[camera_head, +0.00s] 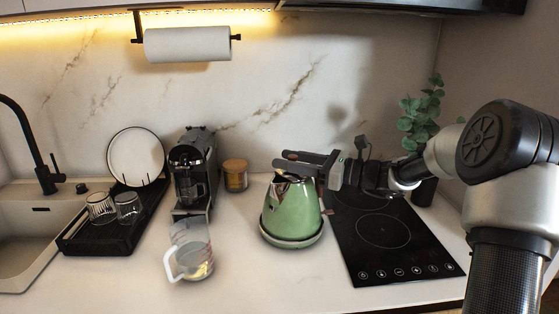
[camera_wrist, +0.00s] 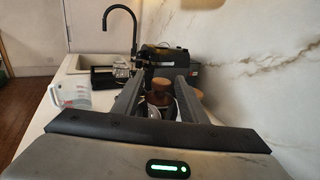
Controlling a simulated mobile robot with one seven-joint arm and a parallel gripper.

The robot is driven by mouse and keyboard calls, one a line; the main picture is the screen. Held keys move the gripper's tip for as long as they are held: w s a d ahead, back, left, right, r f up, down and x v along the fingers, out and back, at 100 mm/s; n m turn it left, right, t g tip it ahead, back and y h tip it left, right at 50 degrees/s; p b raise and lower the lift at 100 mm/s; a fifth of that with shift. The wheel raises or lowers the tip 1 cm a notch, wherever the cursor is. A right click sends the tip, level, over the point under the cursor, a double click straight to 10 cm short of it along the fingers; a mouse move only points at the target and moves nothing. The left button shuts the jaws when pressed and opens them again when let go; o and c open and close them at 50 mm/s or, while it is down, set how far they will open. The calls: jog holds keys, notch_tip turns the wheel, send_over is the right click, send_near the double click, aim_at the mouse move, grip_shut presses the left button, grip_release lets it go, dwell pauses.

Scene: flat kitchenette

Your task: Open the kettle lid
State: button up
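The green kettle (camera_head: 293,215) stands upright on its round base on the counter, left of the hob. My gripper (camera_head: 284,160) reaches in from the right, level with the kettle's top and just above it. In the wrist view my gripper (camera_wrist: 160,78) has its two fingers apart. A brown knob-like part (camera_wrist: 160,93) and a shiny metal piece show between them; I cannot tell whether the fingers touch it. The kettle's lid and handle are largely hidden by the gripper in the head view, so I cannot tell how the lid stands.
A black hob (camera_head: 384,232) lies right of the kettle. A measuring jug (camera_head: 190,255), coffee machine (camera_head: 194,165) and wooden-lidded jar (camera_head: 235,175) stand to its left. Farther left are a dish rack (camera_head: 110,235) and sink. The counter before the kettle is clear.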

jog(key=shift+x, duration=1.5)
jog(key=shift+d, duration=0.1)
jog(key=shift+c, duration=0.5)
grip_shut()
